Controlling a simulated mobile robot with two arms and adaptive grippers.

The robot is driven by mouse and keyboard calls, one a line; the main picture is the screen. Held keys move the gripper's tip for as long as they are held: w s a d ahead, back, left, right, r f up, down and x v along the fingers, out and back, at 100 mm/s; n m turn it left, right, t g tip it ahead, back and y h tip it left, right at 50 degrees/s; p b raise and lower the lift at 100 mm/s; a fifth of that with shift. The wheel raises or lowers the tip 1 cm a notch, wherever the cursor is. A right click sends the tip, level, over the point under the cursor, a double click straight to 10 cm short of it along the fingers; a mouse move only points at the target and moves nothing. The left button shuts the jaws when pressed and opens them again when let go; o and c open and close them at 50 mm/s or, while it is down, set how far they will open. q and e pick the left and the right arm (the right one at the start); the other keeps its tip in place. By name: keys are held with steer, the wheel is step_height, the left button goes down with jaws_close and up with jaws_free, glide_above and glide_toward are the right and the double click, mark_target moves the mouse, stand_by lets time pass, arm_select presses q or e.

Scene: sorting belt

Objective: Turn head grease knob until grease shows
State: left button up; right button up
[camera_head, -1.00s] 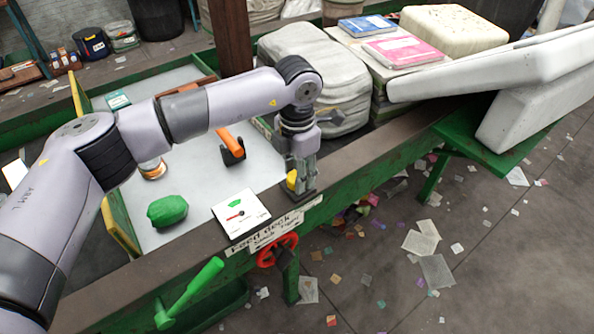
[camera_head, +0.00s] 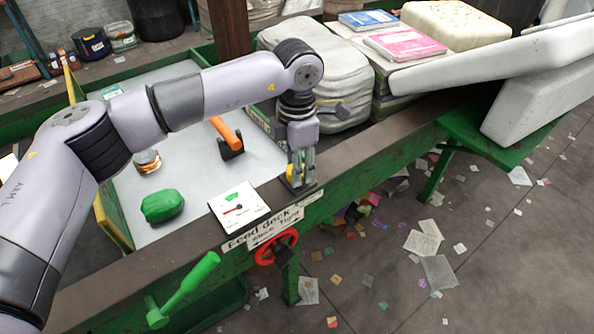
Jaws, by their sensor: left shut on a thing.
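My left gripper (camera_head: 299,178) points straight down at the green rail of the feed deck, right of the white gauge card. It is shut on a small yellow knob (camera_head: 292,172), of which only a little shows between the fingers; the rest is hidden. The knob sits on a dark base on the rail. I cannot see any grease around it. My right gripper is not in view.
The gauge card (camera_head: 238,208) lies left of my left gripper. A red handwheel (camera_head: 277,247) and a green lever (camera_head: 185,290) are on the deck's front. A green lump (camera_head: 162,206) and an orange-handled tool (camera_head: 227,137) lie on the grey deck. Bales stand behind.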

arm_select(q)
steer(key=shift+f+m+b, duration=0.2)
steer(key=shift+m+b, duration=0.8)
steer(key=shift+m, duration=0.1)
steer(key=shift+r+m+b, duration=0.15)
steer(key=shift+m+b, duration=0.55)
steer(key=shift+m, duration=0.3)
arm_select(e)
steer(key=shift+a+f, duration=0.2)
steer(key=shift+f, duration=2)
arm_select(q)
steer(key=o, duration=1.1)
steer(key=shift+o, duration=0.2)
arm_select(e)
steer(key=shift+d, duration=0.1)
